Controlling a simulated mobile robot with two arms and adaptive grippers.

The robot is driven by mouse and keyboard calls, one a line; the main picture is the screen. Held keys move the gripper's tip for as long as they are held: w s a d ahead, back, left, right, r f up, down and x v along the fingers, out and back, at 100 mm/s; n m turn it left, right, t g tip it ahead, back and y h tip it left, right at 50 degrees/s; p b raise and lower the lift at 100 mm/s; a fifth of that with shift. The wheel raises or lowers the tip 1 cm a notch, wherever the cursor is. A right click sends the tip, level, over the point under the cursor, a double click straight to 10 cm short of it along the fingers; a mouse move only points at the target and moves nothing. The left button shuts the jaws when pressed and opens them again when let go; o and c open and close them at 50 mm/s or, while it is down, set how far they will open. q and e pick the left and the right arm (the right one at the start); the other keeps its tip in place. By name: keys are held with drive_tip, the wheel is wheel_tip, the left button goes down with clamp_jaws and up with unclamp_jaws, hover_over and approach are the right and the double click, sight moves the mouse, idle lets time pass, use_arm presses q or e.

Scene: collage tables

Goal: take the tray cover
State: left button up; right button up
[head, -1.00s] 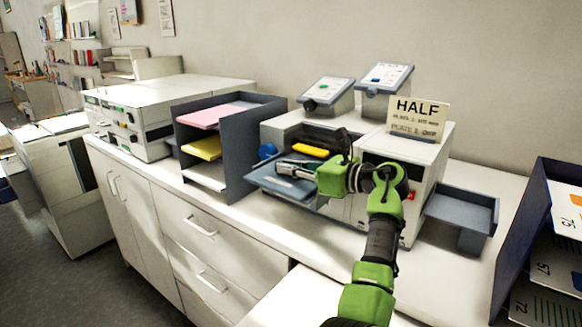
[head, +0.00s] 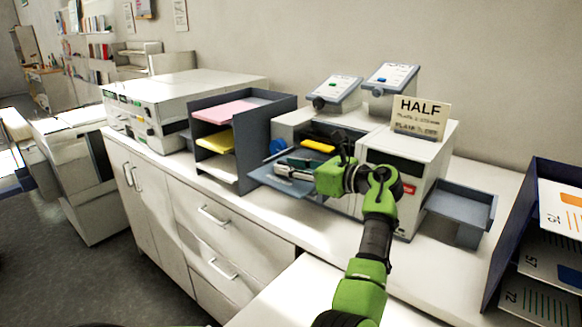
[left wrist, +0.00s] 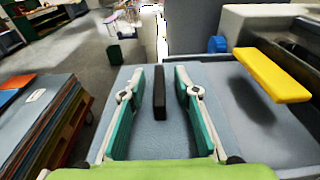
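The tray cover seems to be the blue-grey flat panel (left wrist: 143,140) with a dark upright bar (left wrist: 160,92) on it in the left wrist view. In the head view the blue-grey tray (head: 266,180) juts from the front of the white machine (head: 345,203). My left gripper (head: 284,168) is over this tray. In the left wrist view its two teal fingers (left wrist: 159,76) stand on either side of the dark bar, with a gap on each side. The gripper looks open and holds nothing. My right gripper is not in view.
A yellow bar (head: 318,146) sits at the machine's opening, right of the fingers. A dark paper rack (head: 252,150) stands close on the left. A second blue-grey tray (head: 462,200) juts out on the right.

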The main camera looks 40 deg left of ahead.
use_arm(q)
drive_tip(key=shift+d, duration=0.1)
drive_tip(key=w+d+r, duration=0.1)
drive_tip(key=d, duration=1)
drive_tip(key=shift+d+r, duration=0.35)
drive_tip(key=shift+r, duration=0.05)
drive_tip(key=shift+w, duration=0.1)
